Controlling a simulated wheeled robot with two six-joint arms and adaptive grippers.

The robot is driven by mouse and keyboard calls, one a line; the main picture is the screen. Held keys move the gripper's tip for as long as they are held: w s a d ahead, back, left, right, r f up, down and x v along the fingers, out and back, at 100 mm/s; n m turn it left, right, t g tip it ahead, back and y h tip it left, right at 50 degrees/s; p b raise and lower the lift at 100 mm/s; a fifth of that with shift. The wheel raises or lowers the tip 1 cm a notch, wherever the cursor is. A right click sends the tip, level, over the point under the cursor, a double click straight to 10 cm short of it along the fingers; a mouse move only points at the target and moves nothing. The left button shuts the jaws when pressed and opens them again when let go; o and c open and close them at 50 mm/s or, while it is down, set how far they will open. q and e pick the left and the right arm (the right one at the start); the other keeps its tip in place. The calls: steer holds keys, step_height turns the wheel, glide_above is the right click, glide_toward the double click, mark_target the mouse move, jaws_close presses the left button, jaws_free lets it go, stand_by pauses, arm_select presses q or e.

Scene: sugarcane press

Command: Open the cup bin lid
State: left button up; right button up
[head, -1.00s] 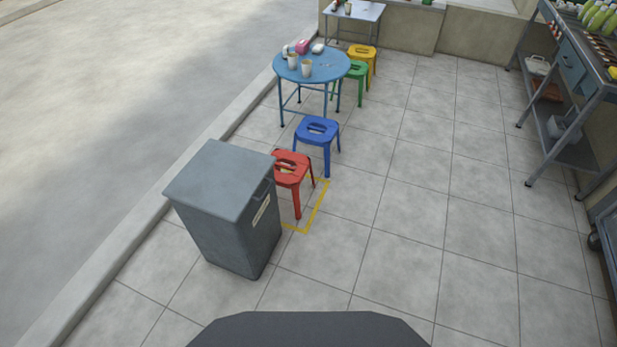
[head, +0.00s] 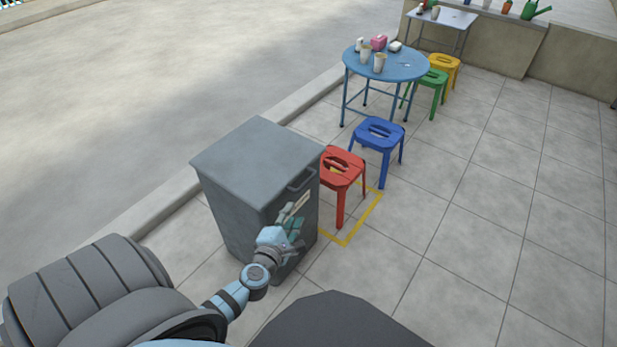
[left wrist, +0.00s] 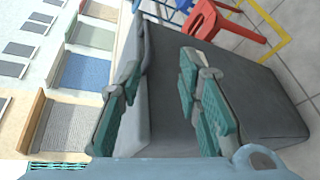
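The cup bin (head: 232,215) is a grey box in the head view, with its flat lid (head: 255,158) lying shut on top. A dark handle (head: 300,180) sits at the lid's front edge, above a pale label. My left gripper (head: 291,217) is in front of the bin's front face, a little below the handle, and partly hides the label. In the left wrist view its two teal-padded fingers (left wrist: 161,65) are apart with nothing held between them, and the grey bin (left wrist: 255,95) fills the space behind them. Whether a finger touches the bin cannot be told. My right gripper is not in view.
A red stool (head: 342,172) stands close to the bin's right, by a yellow floor marking (head: 362,216). A blue stool (head: 378,133) and a round blue table (head: 386,66) with cups are farther back. The tiled floor at right is clear; a curb runs along the left.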

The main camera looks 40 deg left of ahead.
mark_target(305, 185)
arm_select(q)
steer(key=w+a+b, duration=0.1)
steer(key=w, duration=0.3)
steer(key=w+a+f+n+b, duration=0.1)
steer(key=w+a+b, duration=0.1)
steer(key=w, duration=0.3)
steer(key=w+a+n+b, duration=0.1)
steer(key=w+a+b, duration=0.1)
steer(key=w, duration=0.2)
steer(key=shift+w+f+y, duration=0.2)
steer(key=shift+f+y, duration=0.1)
steer(key=shift+f, duration=0.1)
steer(key=shift+w+a, duration=0.15)
steer(key=shift+w, duration=0.1)
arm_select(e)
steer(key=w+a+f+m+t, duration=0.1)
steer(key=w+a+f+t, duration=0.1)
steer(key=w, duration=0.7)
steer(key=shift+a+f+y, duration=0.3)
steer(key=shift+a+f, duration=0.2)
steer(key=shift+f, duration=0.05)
arm_select(q)
jaws_close()
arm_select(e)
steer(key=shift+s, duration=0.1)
